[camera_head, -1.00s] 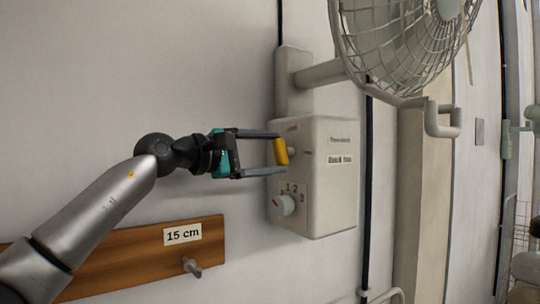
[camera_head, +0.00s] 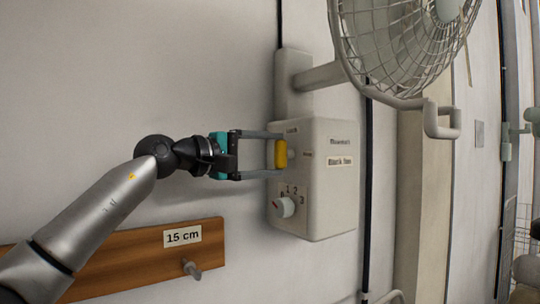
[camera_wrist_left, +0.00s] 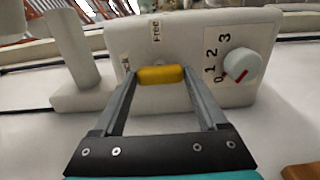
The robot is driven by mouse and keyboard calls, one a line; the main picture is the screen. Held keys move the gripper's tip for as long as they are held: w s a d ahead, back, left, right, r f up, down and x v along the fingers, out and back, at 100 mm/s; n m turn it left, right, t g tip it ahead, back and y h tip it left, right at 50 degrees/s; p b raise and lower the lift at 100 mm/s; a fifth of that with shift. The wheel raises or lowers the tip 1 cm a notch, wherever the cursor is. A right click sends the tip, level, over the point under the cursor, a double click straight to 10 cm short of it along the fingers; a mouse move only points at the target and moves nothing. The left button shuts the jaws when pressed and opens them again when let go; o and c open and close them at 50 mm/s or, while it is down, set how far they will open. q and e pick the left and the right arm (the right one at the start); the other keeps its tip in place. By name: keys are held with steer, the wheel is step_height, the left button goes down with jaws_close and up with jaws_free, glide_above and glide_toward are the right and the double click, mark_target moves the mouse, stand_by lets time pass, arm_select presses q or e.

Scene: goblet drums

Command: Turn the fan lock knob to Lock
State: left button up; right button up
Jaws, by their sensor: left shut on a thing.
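The yellow fan lock knob (camera_head: 281,154) sticks out from the front of a pale fan control box (camera_head: 333,205). It also shows in the left wrist view (camera_wrist_left: 160,74). My left gripper (camera_head: 279,154) is shut on the knob, with one finger at each end of it. In the head view the knob's long side stands about upright. A small label (camera_head: 292,131) above it is too small to read well there. A "Free" label (camera_wrist_left: 156,30) reads beside the knob in the wrist view; another label is partly hidden by a finger. My right gripper is not in view.
A white speed dial (camera_head: 285,207) marked 0 to 3 sits below the knob, its red mark near 0. The caged fan (camera_head: 400,45) overhangs the box at upper right. A wooden board (camera_head: 130,265) with a peg (camera_head: 191,269) is on the wall below my arm.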

arm_select(q)
steer(key=o, duration=1.3)
steer(key=shift+a, duration=0.1)
steer(key=b+v, duration=0.5)
steer(key=v, duration=1)
steer(key=shift+s, duration=0.1)
